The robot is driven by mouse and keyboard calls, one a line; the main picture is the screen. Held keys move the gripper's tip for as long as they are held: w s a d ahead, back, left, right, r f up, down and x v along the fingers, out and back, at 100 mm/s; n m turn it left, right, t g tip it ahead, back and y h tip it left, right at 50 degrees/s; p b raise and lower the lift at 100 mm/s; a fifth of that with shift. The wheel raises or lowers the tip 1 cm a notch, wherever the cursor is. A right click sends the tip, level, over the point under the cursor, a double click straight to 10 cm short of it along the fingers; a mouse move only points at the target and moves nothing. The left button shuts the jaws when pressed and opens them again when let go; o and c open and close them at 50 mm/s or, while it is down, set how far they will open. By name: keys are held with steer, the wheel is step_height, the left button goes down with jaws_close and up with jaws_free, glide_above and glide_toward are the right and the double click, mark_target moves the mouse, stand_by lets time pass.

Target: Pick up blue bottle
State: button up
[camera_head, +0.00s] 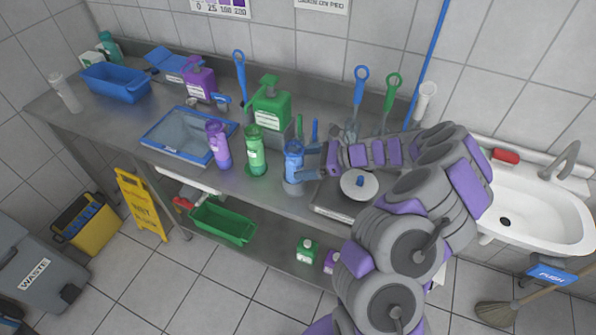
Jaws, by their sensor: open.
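The blue bottle (293,163) stands upright near the front edge of the metal counter, right of the green bottle (256,152) and the purple bottle (219,147). My arm comes in from the right, and my gripper (308,161) is at the blue bottle's right side. The gripper is open, with its fingers close to the bottle. I cannot tell whether they touch it or reach around it. The far side of the bottle is hidden.
A scale-like device with a round white lid (359,186) stands right of the bottle, under my arm. Behind are a green canister (271,110) and upright brushes. A blue tray (180,137) lies left. A white sink (530,205) is at the right.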

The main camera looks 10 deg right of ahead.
mark_target(293, 164)
steer(key=shift+w+a+f, duration=0.2)
steer(key=shift+a+f, duration=0.05)
steer(key=shift+a, duration=0.3)
steer(key=a, duration=0.3)
steer(key=shift+w+a, duration=0.1)
steer(key=shift+a, duration=0.3)
steer(key=shift+c, duration=0.6)
steer(key=d, duration=0.2)
steer(key=shift+d, duration=0.35)
steer(key=c, duration=0.6)
steer(key=shift+a, duration=0.4)
steer(key=c, duration=0.3)
steer(key=shift+a, duration=0.5)
steer(key=shift+c, duration=0.5)
steer(key=shift+d, duration=0.15)
